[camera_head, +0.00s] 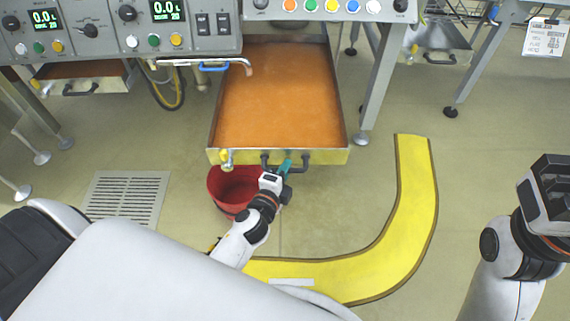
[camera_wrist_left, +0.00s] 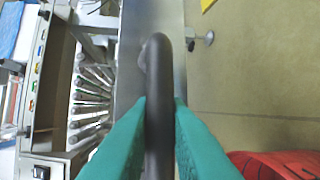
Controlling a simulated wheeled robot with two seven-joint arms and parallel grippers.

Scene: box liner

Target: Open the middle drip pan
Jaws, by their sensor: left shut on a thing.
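The middle drip pan (camera_head: 277,97) is a wide steel tray with an orange-brown inside, sticking out from under the machine in the head view. Its front wall carries a dark bar handle (camera_head: 304,157). My left gripper (camera_head: 285,168) is at this handle. In the left wrist view, its teal fingers (camera_wrist_left: 160,125) are shut around the dark handle (camera_wrist_left: 158,85), one on each side. My right arm (camera_head: 540,195) is at the right edge of the head view; whether its gripper is open does not show.
A red bucket (camera_head: 228,187) stands on the floor below the pan's left front corner, close to my left arm. A yellow floor strip (camera_head: 415,190) curves to the right. A floor grate (camera_head: 126,197) lies at left. Machine legs (camera_head: 383,80) flank the pan.

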